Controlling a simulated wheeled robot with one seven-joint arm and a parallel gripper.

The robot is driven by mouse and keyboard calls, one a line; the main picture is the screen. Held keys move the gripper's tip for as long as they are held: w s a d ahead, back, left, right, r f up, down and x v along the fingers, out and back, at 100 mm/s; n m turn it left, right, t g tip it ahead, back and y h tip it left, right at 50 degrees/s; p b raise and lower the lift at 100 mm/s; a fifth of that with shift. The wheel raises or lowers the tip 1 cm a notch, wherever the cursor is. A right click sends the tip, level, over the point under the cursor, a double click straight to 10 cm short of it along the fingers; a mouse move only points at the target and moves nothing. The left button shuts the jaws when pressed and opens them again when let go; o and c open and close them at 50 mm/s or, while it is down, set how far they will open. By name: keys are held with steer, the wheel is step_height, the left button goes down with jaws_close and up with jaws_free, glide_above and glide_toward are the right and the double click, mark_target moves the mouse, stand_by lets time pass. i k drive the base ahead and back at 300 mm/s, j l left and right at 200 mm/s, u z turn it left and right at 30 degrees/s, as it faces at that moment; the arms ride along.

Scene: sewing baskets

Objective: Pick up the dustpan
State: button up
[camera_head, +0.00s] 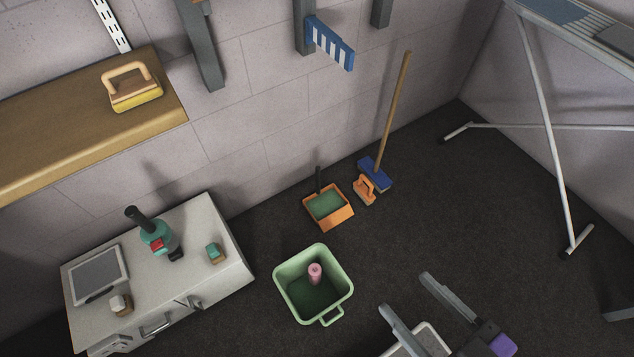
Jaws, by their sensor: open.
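The dustpan (343,216) is an orange pan with a green inside and a dark upright handle. It lies on the dark floor near the wall, in the middle of the view. My gripper (404,291) is at the bottom right, its two grey fingers apart and nothing seen held between their tips. It is apart from the dustpan, lower and to the right in the picture.
A green basket (285,299) holding a pink cylinder (315,273) stands below the dustpan. An orange-handled brush (365,191) and a blue broom (375,176) are right beside it. A white cabinet (192,238) stands left; a metal-legged rack (547,112) stands right.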

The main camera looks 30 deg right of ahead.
mark_target(328, 207)
steer(key=k+j, duration=0.1)
steer(key=k, duration=0.85)
steer(key=i+l+u, duration=0.15)
steer(key=u, duration=0.3)
steer(key=i+l+u, duration=0.1)
steer(key=u, duration=0.35)
steer(key=l+u, duration=0.25)
steer(key=u, duration=0.2)
steer(key=i+l+u, duration=0.1)
steer(key=l+u, duration=0.25)
steer(key=l, duration=1.15)
steer(key=k+l+u, duration=0.1)
steer(key=l+u, duration=0.3)
steer(key=l, duration=1.65)
steer(key=k+l, duration=0.1)
steer(key=l, duration=0.45)
